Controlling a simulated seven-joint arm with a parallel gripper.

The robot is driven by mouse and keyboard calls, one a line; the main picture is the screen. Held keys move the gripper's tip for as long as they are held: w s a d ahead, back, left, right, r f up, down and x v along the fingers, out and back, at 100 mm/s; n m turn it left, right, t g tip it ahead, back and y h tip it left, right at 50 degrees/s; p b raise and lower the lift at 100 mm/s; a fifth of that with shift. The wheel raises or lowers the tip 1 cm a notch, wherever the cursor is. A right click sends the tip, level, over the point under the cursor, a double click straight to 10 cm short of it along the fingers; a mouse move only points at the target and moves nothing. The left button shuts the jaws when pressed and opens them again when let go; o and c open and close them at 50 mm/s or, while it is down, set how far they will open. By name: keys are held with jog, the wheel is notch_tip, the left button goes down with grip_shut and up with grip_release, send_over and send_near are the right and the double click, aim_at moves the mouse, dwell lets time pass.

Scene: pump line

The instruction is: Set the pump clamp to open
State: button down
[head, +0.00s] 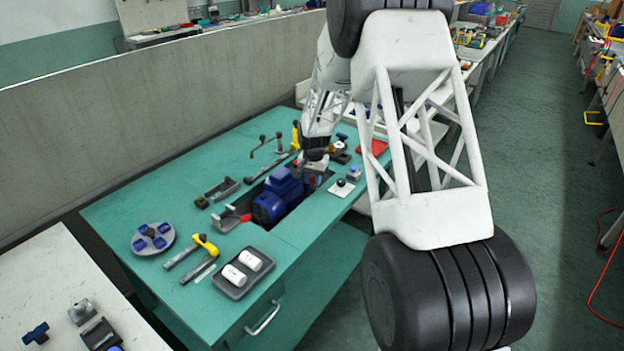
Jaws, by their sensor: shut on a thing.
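The blue pump (274,199) sits in a dark cutout in the green bench top. My gripper (315,167) is low over the bench at the far right end of the pump, shut on a small part there. That part looks like the pump clamp, but the fingers and the arm hide most of it. I cannot tell which way its lever points. A grey bracket (228,220) with a red tip (246,217) stands at the pump's near left end.
On the green bench (150,205) lie a round tray (137,246) with blue knobs, a yellow-handled hammer (205,244), a dark tray (231,288) with white cylinders and a small switch box (341,187). A grey wall (130,130) runs behind. My arm covers the right side.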

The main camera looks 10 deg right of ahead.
jog(key=c, duration=1.1)
grip_release()
jog(key=shift+s+d, duration=0.15)
jog(key=shift+d, duration=0.05)
jog(key=shift+c, duration=0.2)
jog(key=shift+r, duration=0.1)
jog(key=shift+r, duration=3.8)
